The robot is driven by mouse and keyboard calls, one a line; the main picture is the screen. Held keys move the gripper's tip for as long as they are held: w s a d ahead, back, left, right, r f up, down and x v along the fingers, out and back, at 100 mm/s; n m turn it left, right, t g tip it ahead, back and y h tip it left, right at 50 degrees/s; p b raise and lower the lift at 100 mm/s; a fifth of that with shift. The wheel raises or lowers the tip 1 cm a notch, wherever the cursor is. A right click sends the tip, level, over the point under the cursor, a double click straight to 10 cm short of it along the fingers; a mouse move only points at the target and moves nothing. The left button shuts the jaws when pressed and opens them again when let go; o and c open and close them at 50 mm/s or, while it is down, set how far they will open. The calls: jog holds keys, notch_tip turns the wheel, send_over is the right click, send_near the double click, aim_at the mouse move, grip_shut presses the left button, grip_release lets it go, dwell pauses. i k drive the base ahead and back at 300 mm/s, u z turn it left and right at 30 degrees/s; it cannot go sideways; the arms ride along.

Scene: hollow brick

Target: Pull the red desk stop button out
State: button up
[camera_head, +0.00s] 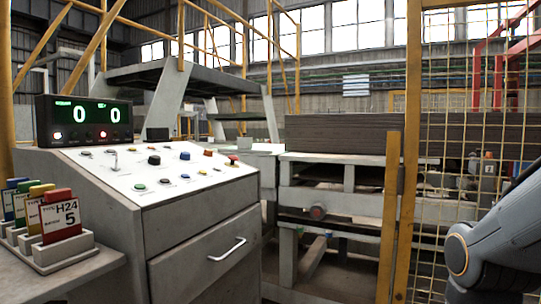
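A sloped control desk (205,215) with a white top panel stands at the left. A red button (232,158) sits near the right end of the panel and looks like the desk stop button. It is too small to tell whether it is pressed in or out. An orange-red button (208,152) lies a little to its left. My gripper is not in view. Only a grey link of my arm shows at the lower right, well apart from the desk.
A display box (84,121) reading 0 and 0 stands on the desk's back left. A rack of coloured cards (48,250) is at the lower left. A yellow post (388,215) and mesh fence (470,120) stand at the right. Free space lies before the desk's right side.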

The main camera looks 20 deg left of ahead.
aim_at(232, 158)
jog(key=u, duration=0.25)
jog(key=i, duration=0.95)
jog(key=u, duration=0.7)
